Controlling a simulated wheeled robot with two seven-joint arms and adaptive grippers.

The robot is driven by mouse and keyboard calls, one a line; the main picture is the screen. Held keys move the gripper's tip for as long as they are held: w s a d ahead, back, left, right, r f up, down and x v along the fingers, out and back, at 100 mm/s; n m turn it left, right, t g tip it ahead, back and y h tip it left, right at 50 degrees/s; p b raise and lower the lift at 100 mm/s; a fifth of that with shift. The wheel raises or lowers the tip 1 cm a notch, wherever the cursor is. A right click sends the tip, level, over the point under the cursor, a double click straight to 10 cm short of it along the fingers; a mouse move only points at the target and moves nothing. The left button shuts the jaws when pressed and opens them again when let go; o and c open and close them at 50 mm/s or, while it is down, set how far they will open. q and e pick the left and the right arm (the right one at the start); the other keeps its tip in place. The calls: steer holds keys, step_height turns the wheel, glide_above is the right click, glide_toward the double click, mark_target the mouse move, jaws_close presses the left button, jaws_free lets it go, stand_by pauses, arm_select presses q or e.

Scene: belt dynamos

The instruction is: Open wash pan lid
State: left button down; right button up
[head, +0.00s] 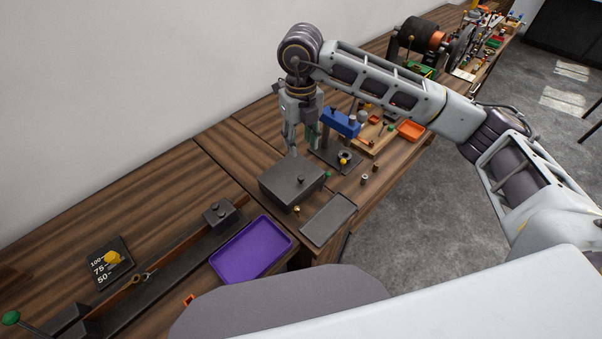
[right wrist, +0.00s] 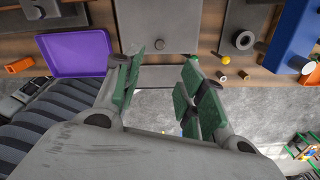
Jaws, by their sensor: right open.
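The wash pan (head: 280,192) is a dark grey box on the wooden bench, with its flat lid shut on top. A small dark knob (head: 301,180) stands on the lid. My left gripper is not in view.
A purple tray (head: 252,250) lies left of the pan, and a flat grey tray (head: 328,220) lies in front. A blue press (head: 341,122) stands close behind, right of the gripper. Small metal parts (head: 364,179) lie to the right. The bench is clear at back left.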

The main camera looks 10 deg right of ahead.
mark_target(301, 177)
steer(key=shift+f+p, duration=1.35)
steer(key=shift+f, duration=5.5)
steer(key=shift+c, duration=0.2)
jaws_close()
